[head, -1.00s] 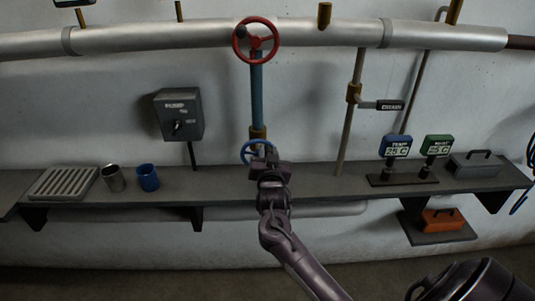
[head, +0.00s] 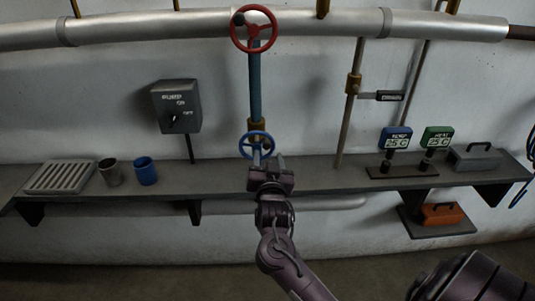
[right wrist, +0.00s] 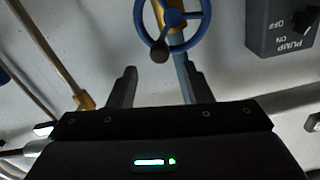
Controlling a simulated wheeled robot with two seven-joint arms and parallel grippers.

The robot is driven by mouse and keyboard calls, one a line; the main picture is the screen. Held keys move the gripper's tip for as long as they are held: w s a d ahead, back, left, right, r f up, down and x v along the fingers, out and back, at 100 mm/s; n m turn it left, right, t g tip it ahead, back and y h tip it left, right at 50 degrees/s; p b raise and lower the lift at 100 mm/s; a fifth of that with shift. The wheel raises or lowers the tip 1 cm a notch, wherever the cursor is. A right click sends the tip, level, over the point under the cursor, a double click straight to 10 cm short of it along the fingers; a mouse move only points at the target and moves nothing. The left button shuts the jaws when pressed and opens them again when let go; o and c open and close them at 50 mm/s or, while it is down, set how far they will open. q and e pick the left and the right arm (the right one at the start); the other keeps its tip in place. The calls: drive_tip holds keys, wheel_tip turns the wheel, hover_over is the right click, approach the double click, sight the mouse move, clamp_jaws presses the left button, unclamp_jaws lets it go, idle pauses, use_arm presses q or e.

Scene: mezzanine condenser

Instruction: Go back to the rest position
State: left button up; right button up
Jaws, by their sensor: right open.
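My right gripper (head: 267,160) is open in front of the shelf, just below and in front of the blue valve wheel (head: 256,147). In the right wrist view its two fingers (right wrist: 157,88) stand apart with nothing between them. The blue wheel (right wrist: 172,22) shows beyond the fingertips there, apart from them, with a dark knob on its lower rim. My left gripper is not in view.
A shelf (head: 225,182) runs along the wall. It carries a grate (head: 61,177), a metal cup (head: 111,172), a blue cup (head: 146,171), two gauges and a grey toolbox (head: 474,157). A red wheel (head: 254,12) hangs above. An orange box (head: 442,214) sits lower right.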

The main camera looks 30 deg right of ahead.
drive_tip(key=shift+s+a, duration=0.2)
drive_tip(key=shift+s, duration=0.1)
drive_tip(key=s+a+f+n+g+y, duration=0.1)
drive_tip(key=a+f+n+g+y, duration=0.15)
drive_tip(key=f, duration=0.95)
drive_tip(key=a+f+n+g+y, duration=0.1)
drive_tip(key=a+f+n+y, duration=0.15)
drive_tip(key=f, duration=0.95)
drive_tip(key=s+a+f+n+g+y, duration=0.1)
drive_tip(key=s+a+f+n, duration=0.1)
drive_tip(key=s+f, duration=0.5)
drive_tip(key=s+a+f+n+g, duration=0.1)
drive_tip(key=s+f+g, duration=0.1)
drive_tip(key=f, duration=0.8)
drive_tip(key=s+a+f+n+g+y, duration=0.1)
drive_tip(key=s+f+g, duration=0.1)
drive_tip(key=s+f, duration=0.4)
drive_tip(key=s+a+f+n+g+y, duration=0.1)
drive_tip(key=s+f+g, duration=0.2)
drive_tip(key=s, duration=1.4)
drive_tip(key=s+a+f+n+g+y, duration=0.1)
drive_tip(key=s+a+f+g, duration=0.1)
drive_tip(key=s+f, duration=0.9)
drive_tip(key=shift+s+g, duration=0.45)
drive_tip(key=shift+s, duration=0.1)
